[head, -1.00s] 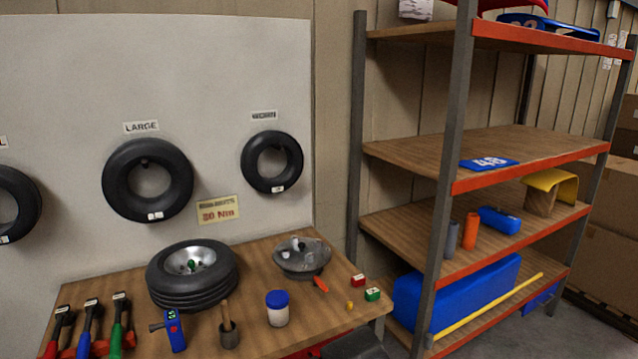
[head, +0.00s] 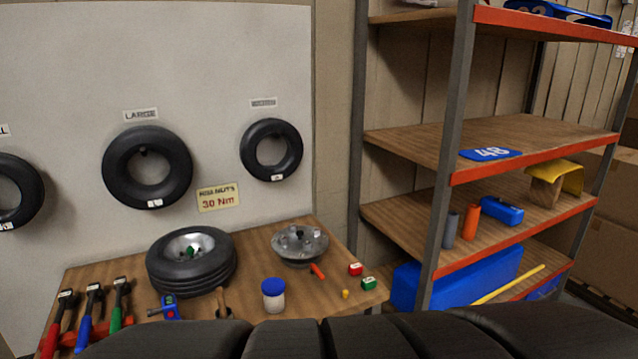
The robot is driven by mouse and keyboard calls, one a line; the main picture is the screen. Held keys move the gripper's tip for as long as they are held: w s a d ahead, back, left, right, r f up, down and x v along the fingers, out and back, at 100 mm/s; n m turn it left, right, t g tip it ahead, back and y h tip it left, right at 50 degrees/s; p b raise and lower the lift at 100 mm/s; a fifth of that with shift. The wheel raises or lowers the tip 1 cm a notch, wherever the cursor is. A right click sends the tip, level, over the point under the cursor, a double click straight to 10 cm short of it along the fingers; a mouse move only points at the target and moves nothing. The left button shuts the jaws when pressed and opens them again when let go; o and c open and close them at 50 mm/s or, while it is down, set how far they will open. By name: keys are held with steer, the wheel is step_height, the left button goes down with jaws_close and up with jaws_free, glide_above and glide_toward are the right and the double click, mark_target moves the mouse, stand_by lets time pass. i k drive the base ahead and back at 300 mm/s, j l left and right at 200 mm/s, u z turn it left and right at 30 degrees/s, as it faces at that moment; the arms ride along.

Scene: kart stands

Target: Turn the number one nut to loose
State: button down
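A metal hub (head: 300,258) with several studs or nuts sits on the wooden bench (head: 255,235) toward its back right. A wheel (head: 191,277) with a black tyre and silver rim lies flat to its left, with a small green part at its centre. The nuts are too small for me to tell which is number one or whether any is loose. My gripper is not in view. A dark segmented shape, likely my own arm, spans the bottom edge and hides the bench front.
Coloured-handled tools (head: 88,315) lie at left. A shelf rack (head: 452,170) stands close on the right.

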mark_target(307, 245)
steer(key=i+z, duration=0.4)
steer(key=i+j+z, duration=0.2)
steer(key=i+z, duration=0.15)
steer(key=i, duration=0.25)
